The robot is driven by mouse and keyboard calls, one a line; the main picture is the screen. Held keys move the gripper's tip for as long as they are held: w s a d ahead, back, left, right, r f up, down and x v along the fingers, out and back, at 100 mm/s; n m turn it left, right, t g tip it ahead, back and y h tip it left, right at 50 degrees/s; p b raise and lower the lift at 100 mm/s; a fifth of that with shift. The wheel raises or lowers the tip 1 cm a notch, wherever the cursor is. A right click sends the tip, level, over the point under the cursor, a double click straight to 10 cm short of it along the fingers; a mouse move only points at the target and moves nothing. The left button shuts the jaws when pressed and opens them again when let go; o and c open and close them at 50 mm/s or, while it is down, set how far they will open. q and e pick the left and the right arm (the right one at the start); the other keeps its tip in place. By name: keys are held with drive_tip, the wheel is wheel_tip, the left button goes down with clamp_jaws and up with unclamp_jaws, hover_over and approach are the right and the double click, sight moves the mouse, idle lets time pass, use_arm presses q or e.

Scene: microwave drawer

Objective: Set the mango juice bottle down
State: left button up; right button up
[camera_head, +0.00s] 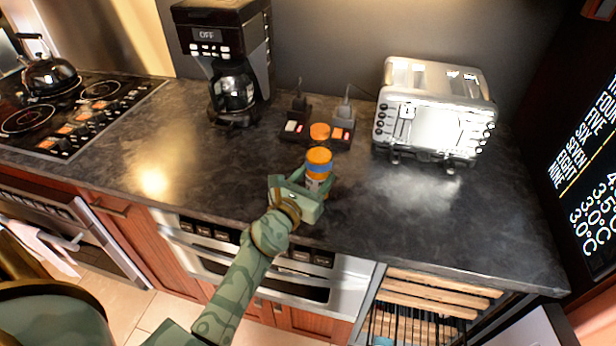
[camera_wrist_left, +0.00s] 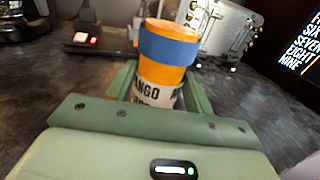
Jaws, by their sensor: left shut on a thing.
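The mango juice bottle (camera_head: 319,160) has an orange cap, a blue band and a white label. It is upright over the dark countertop (camera_head: 400,228), near the front edge. My left gripper (camera_head: 316,182) is shut on it, with green fingers on both sides of its lower part. In the left wrist view the bottle (camera_wrist_left: 165,65) stands between the fingers (camera_wrist_left: 160,92), with part of the word "MANGO" showing. The bottle's base is hidden by the gripper, so I cannot tell if it touches the counter. My right gripper is not in view.
A cooktop (camera_head: 75,112) with a kettle (camera_head: 48,75) is far left. Counter on both sides is clear.

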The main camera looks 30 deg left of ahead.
use_arm(q)
drive_tip(key=shift+s+d+r, duration=0.1)
drive_tip(key=shift+d+r, duration=0.15)
drive_tip(key=shift+d, duration=0.25)
drive_tip(key=shift+f, duration=0.1)
drive_tip(key=o, duration=0.8)
drive_tip(key=shift+a+f, duration=0.25)
drive_tip(key=o, duration=0.4)
drive_tip(key=shift+d+r, duration=0.1)
drive_tip(key=shift+r, duration=0.25)
drive_tip(key=s, duration=1.2)
drive_tip(key=shift+f, duration=0.1)
